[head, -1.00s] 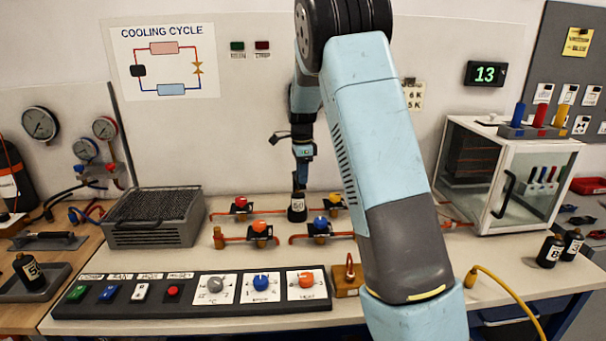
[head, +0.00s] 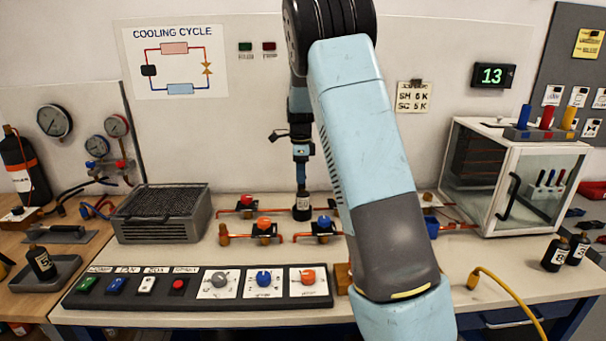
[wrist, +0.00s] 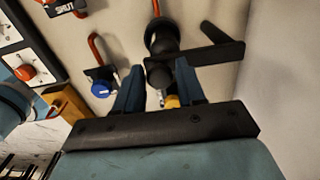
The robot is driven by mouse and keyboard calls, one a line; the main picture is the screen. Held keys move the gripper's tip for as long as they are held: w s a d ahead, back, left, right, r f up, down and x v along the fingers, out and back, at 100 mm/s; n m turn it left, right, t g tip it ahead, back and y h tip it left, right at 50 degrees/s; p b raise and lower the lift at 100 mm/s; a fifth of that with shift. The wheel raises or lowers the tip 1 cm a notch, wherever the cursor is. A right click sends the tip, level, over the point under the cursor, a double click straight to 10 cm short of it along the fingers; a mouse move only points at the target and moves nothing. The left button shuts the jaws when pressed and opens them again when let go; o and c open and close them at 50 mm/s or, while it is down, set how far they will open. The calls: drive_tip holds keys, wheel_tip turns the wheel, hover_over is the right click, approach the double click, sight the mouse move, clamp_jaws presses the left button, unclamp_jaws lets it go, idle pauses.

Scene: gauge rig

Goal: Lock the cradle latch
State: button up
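My gripper (head: 302,186) points down over a small black bottle-like part (head: 302,208) with a pale label, at the back of the bench. In the wrist view my gripper's two blue fingers (wrist: 159,76) stand apart, with a dark round part (wrist: 163,40) between and beyond their tips. A flat black bar (wrist: 215,53) runs right from beside the right finger; it may be the latch, but I cannot be sure. Whether the fingers touch or hold anything is unclear. At the far left a black bottle (head: 42,261) stands in a dark tray (head: 60,279).
Valves with red (head: 246,200), orange (head: 264,223) and blue (head: 323,222) knobs sit close to my gripper. A control panel (head: 195,288) lies in front. A grey finned box (head: 161,215) is left, a clear-sided cabinet (head: 530,190) right. My arm hides part of the bench.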

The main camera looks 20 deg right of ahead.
drive_tip(key=shift+o, duration=1.4)
drive_tip(key=shift+s+d, duration=0.1)
wheel_tip(320, 180, up, 14)
drive_tip(key=shift+f, duration=0.2)
